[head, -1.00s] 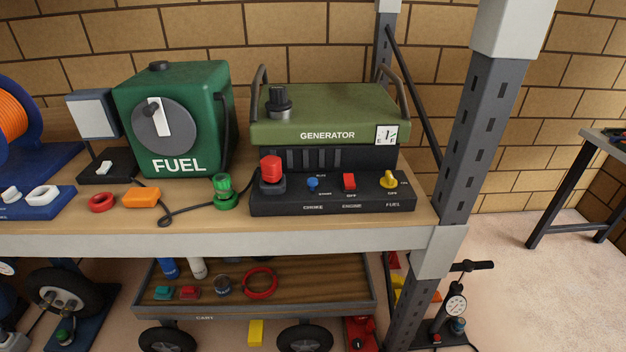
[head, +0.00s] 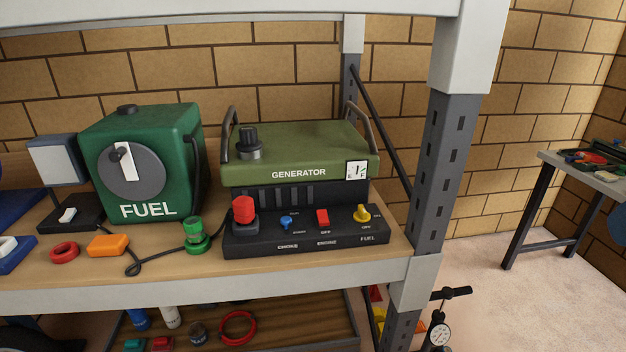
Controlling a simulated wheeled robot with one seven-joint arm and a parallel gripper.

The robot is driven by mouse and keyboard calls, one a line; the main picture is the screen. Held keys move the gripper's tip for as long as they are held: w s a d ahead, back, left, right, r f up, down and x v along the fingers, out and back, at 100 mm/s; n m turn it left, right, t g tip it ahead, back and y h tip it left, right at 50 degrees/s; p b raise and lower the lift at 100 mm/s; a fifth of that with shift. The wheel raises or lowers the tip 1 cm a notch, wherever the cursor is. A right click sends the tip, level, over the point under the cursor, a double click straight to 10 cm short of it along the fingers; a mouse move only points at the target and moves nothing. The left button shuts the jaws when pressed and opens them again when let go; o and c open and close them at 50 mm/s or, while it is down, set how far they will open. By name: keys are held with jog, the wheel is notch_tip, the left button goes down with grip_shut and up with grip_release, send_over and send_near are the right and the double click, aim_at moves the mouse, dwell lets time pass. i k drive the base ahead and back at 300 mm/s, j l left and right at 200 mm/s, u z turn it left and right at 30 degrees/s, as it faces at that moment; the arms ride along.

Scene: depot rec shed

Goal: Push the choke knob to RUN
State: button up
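The generator (head: 290,152) is olive green with a black base and stands on the wooden shelf in the head view. On its black front panel, the blue choke knob (head: 286,222) sits above the CHOKE label, left of the red engine switch (head: 323,217) and the yellow fuel knob (head: 362,213). Small markings beside the choke knob are too small to read surely, so I cannot tell its exact setting. My gripper is not in view.
A red plug-like knob (head: 243,210) stands at the panel's left end, beside a green fitting (head: 196,236). The green fuel can (head: 150,165) is farther left. A grey rack post (head: 443,160) rises to the right. A black cable (head: 150,262) lies on the shelf.

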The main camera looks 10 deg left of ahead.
aim_at(284, 221)
jog(key=i+l+u, duration=0.1)
jog(key=u, duration=0.3)
jog(key=i+l+u, duration=0.1)
jog(key=u, duration=0.25)
jog(key=i+l+u, duration=0.1)
jog(key=u, duration=0.3)
jog(key=k+l, duration=0.05)
jog(key=l, duration=0.05)
